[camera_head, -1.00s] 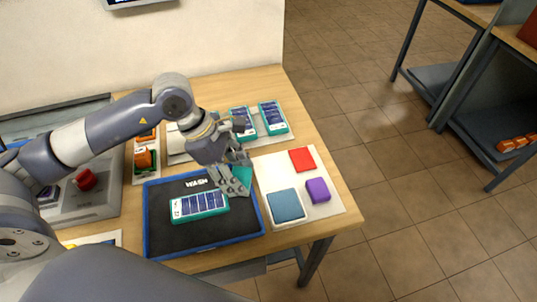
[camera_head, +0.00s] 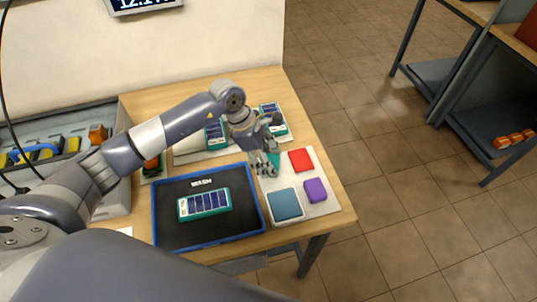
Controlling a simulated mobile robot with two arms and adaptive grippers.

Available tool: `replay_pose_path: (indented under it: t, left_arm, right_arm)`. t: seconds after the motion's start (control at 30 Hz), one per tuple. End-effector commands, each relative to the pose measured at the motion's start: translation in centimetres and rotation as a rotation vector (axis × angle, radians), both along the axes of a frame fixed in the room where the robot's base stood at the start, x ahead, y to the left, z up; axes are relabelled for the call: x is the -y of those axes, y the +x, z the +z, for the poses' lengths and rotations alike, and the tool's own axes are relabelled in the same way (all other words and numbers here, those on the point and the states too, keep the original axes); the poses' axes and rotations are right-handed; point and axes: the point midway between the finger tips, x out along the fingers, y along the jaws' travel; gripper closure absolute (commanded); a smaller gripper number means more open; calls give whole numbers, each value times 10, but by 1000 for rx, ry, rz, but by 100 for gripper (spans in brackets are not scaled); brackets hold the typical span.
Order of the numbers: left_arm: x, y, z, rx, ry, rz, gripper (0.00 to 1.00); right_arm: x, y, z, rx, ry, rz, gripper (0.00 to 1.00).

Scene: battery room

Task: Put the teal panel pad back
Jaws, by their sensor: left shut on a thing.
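The teal panel pad (camera_head: 274,158) is held in my left gripper (camera_head: 266,166), which is shut on it. Most of the pad is hidden by the fingers. The gripper is over the upper left part of a white board (camera_head: 318,208). I cannot tell whether the pad touches the board. On that board are a red pad (camera_head: 301,160), a purple block (camera_head: 315,190) and a blue pad in a light frame (camera_head: 286,204). My right gripper is not in view.
A blue-rimmed black wash tray (camera_head: 230,232) holds a teal-edged panel (camera_head: 205,203). More such panels (camera_head: 215,134) stand on a rack behind, partly hidden by my arm. A grey case (camera_head: 40,150) with coloured parts is at the left. Open floor lies right of the table.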

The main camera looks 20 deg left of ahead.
Motion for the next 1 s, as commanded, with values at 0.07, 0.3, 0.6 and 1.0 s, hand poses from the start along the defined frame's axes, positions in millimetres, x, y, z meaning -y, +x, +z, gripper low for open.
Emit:
replay_pose_path:
  t: [0.07, 0.3, 0.6, 1.0]
  left_arm:
    - [0, 1, 0, 3, 0, 0, 69]
    - [0, 1, -4, 3, 0, 0, 69]
    - [0, 1, -3, 2, -1, 0, 27]
    - [-8, 1, 13, 8, 2, 1, 27]
  right_arm:
    - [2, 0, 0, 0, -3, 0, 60]
    - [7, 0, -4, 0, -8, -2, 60]
    - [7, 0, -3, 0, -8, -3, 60]
    - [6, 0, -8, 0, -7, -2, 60]
